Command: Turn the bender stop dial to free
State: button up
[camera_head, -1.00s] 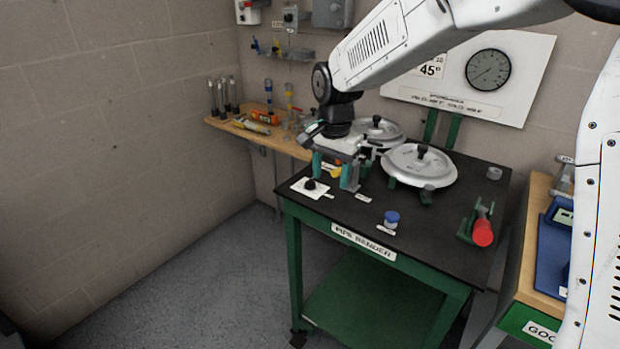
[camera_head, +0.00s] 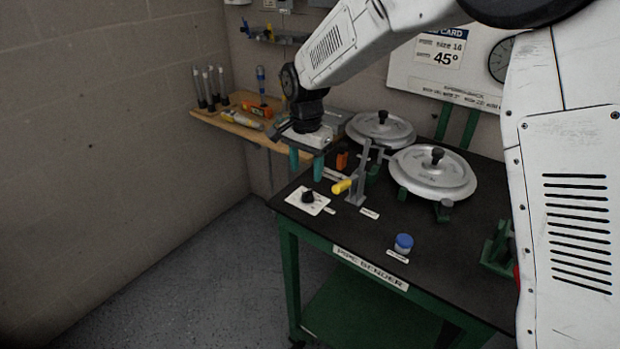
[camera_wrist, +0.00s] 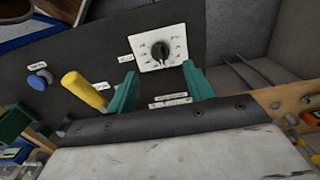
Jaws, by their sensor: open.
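The stop dial is a black knob (camera_head: 307,196) on a white square plate at the front left corner of the bender table (camera_head: 330,225). In the wrist view the knob (camera_wrist: 160,50) shows on its marked plate (camera_wrist: 176,41), beyond and roughly between the fingertips; the markings are too small to read. My gripper (camera_head: 306,167) has teal fingers and hangs above and behind the dial, apart from it. In the wrist view the gripper (camera_wrist: 160,82) is open with nothing between its fingers.
A yellow-handled lever (camera_head: 343,186) stands just right of the dial, close to my fingers. A blue knob (camera_head: 403,243) sits near the front edge. Two round silver bender wheels (camera_head: 433,172) stand behind. A wooden shelf (camera_head: 235,116) with tools is at back left.

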aim_at(308, 191)
jog(key=f, duration=0.7)
jog(key=shift+w+d+f, duration=0.2)
jog(key=shift+f, duration=0.15)
jog(key=c, duration=1)
